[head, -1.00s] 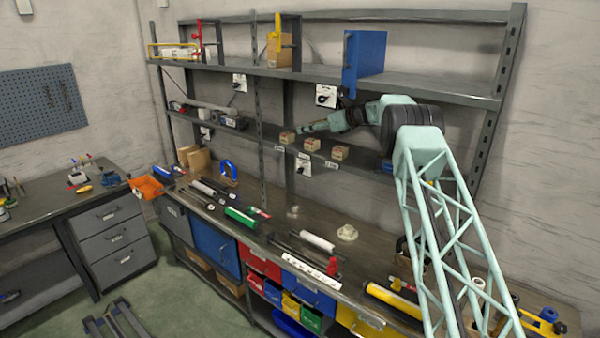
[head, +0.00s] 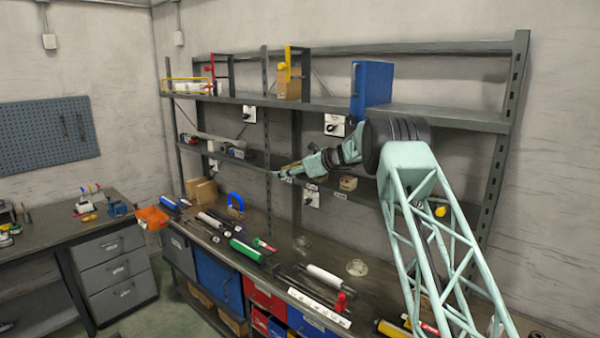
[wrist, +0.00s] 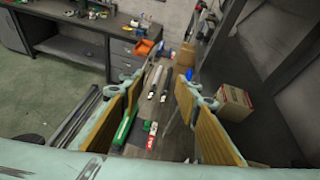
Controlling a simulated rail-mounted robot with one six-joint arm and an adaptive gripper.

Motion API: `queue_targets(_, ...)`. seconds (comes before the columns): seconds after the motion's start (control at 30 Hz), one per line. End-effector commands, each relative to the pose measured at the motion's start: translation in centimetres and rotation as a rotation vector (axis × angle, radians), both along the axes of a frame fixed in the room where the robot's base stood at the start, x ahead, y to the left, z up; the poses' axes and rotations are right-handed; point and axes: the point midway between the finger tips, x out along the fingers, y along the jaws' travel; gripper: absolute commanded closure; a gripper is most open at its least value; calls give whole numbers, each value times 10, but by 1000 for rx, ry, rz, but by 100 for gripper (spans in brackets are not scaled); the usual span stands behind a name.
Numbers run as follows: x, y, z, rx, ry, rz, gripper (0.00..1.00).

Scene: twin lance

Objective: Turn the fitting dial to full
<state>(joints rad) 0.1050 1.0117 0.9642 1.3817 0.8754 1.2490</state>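Several white plates with dark dials are on the wall behind the shelving in the head view. One dial (head: 335,125) is below the blue binder, one dial (head: 249,114) is further left, and one dial (head: 312,199) is below the middle shelf. I cannot tell which is the fitting dial, and their settings are too small to read. My gripper (head: 280,174) is in front of the middle shelf, apart from the dials. In the wrist view my gripper (wrist: 162,88) has its yellow-padded fingers apart, with nothing between them.
A blue binder (head: 371,88) stands on the upper shelf. A small box (head: 348,183) sits on the middle shelf near my arm. The workbench below holds a white roll (head: 324,276), a green block (head: 246,250) and other tools. A cardboard box (wrist: 234,103) shows at right in the wrist view.

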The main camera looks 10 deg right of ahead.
Motion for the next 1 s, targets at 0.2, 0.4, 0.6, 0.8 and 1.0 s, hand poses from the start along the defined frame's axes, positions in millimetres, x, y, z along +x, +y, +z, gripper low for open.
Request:
queue_targets(0.2, -33, 36, -2, -58, -37, 57, 70)
queue_targets(0.4, -63, 45, 14, -132, -71, 108, 70)
queue_targets(0.6, -97, 48, 32, -215, -106, 162, 70)
queue_targets(0.8, -132, 49, 48, -298, -143, 219, 70)
queue_targets(1.0, -171, 49, 64, -381, -179, 278, 70)
